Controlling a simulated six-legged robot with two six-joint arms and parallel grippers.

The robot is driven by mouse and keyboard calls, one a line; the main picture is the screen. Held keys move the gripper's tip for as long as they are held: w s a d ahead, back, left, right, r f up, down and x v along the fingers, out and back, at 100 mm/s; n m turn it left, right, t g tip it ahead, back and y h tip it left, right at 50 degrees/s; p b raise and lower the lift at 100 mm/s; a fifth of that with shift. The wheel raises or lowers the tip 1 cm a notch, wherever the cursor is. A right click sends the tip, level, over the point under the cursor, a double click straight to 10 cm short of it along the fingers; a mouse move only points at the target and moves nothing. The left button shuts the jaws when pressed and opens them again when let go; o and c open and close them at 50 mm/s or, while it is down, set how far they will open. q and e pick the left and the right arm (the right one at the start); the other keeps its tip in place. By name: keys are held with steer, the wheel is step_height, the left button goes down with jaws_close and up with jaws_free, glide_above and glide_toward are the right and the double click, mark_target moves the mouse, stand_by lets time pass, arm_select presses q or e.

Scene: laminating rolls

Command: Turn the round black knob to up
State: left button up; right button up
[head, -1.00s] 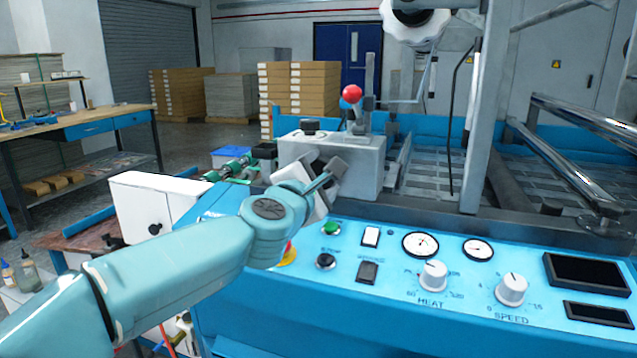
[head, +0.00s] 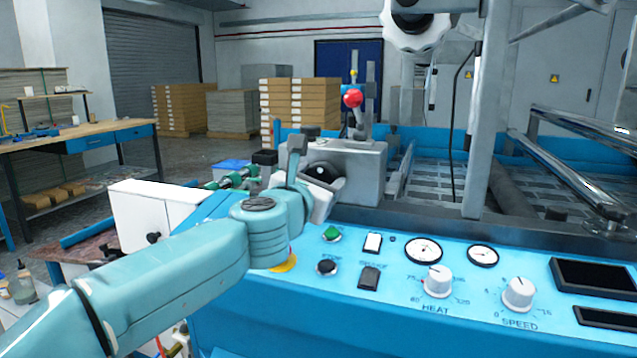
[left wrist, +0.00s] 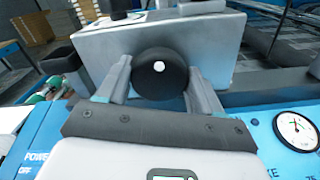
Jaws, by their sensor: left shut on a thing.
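The round black knob (left wrist: 160,85) is on the front face of a grey box (left wrist: 225,45) in the left wrist view. A white dot shows on its face, a little above the middle. My left gripper (left wrist: 158,72) has one finger on each side of the knob and is shut on it. In the head view the left gripper (head: 309,168) reaches the grey box (head: 368,180), and its fingers and wrist partly cover the knob (head: 324,171). My right gripper is not in view.
Below is a blue panel with buttons, gauges, a HEAT dial (head: 437,282) and a SPEED dial (head: 518,294). A white box (head: 150,215) is left of the machine. Metal rollers are at the right.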

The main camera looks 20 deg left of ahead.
arm_select(q)
steer(key=shift+a+r, duration=0.1)
steer(key=shift+r, duration=0.15)
stand_by(0.3)
steer(key=o, duration=1)
steer(key=shift+f, duration=0.15)
steer(key=shift+o, duration=0.2)
steer(key=s, duration=1.6)
steer(key=shift+s+a, duration=0.2)
